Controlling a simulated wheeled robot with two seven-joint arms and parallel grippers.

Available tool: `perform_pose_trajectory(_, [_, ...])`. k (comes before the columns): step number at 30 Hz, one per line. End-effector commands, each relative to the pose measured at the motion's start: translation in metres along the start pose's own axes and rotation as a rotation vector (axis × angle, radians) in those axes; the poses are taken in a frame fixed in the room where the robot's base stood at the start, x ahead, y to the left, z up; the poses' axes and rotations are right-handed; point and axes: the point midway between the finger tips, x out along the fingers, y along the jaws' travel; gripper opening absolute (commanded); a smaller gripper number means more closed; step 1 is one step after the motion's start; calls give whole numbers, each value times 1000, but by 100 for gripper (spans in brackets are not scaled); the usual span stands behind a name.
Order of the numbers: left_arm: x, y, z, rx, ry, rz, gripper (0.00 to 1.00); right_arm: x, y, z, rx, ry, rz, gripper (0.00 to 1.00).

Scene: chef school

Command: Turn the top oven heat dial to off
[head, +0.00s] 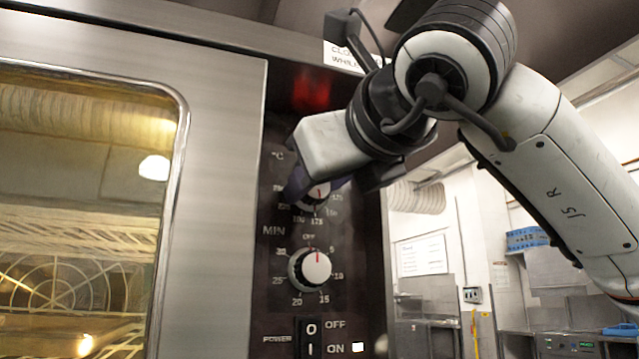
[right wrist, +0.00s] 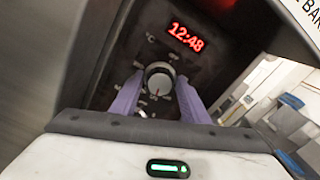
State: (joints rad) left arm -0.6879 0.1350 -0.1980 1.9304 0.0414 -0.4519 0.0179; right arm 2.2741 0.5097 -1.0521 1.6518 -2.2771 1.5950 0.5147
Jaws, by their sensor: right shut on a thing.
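The top heat dial (head: 319,191) is a round knob with a white face and a red mark, on the dark panel under the °C label. My right gripper covers its upper part in the head view. In the right wrist view the dial (right wrist: 159,78) sits between the two purple fingers of my right gripper (right wrist: 160,95), which is shut on it. The red mark points toward the lower part of the numbered scale in the wrist view. My left gripper is not in view.
Below is the MIN timer dial (head: 316,268), its red mark up near OFF. Under it is the power switch (head: 310,338). The oven door (head: 220,180) with its window is left of the panel. A red clock display (right wrist: 186,37) reads 12:48.

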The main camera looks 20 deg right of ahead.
Motion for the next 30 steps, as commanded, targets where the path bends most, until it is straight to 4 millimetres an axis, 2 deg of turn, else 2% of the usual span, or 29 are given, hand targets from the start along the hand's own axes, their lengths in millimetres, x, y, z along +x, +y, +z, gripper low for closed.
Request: perform_pose_trajectory(30, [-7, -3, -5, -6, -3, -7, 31, 0, 1, 0, -966, 1, 1, 19])
